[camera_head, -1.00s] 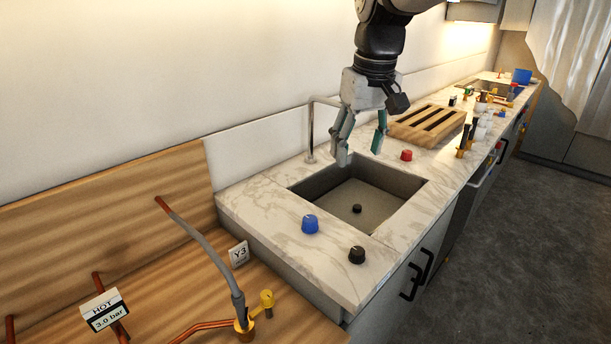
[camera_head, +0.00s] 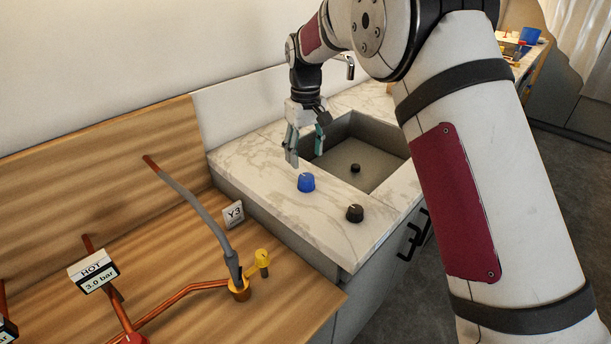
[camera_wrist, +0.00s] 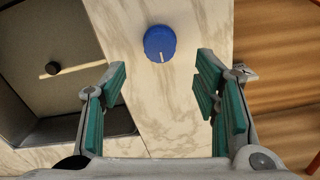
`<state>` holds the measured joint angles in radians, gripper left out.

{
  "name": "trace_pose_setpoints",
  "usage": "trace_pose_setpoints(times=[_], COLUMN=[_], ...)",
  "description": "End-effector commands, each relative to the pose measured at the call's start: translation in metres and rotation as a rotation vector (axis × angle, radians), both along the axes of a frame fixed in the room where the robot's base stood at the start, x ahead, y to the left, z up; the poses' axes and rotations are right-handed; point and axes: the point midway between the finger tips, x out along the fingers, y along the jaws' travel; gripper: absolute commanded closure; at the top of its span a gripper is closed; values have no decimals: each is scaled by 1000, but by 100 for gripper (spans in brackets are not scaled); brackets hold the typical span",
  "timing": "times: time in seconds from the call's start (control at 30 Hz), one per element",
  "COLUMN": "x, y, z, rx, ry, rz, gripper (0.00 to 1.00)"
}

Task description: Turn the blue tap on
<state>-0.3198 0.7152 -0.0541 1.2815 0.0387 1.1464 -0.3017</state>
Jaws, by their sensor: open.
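The blue tap (camera_head: 306,183) is a round knob with a pale line on it, standing on the marble counter (camera_head: 262,160) left of the sink. In the wrist view the blue tap (camera_wrist: 160,43) shows beyond the fingertips, roughly between them sideways. My gripper (camera_head: 306,150) is open and empty, pointing down above the counter, just behind the tap and apart from it. Both green-padded fingers of my gripper (camera_wrist: 163,75) show in the wrist view, spread wide.
The sink basin (camera_head: 377,167) lies right of the tap. A black knob (camera_head: 355,213) stands on the counter's front corner. A wooden bench with copper pipes, a yellow valve (camera_head: 262,262) and a Y3 sign (camera_head: 233,214) is at left. My arm hides much of the right side.

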Motion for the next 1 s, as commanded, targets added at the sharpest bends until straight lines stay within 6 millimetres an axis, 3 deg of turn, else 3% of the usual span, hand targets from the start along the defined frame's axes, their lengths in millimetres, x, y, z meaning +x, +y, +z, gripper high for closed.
trace_pose_setpoints(times=[0.2, 0.4, 0.87, 1.0], x=[-1, -1, 0, 0], y=[0, 0, 0, 0], z=[-43, -69, -81, -80], rx=[-1, -1, 1, 1], ry=[3, 1, -1, -1], rz=[0, 1, 0, 0], gripper=[44, 44, 44, 76])
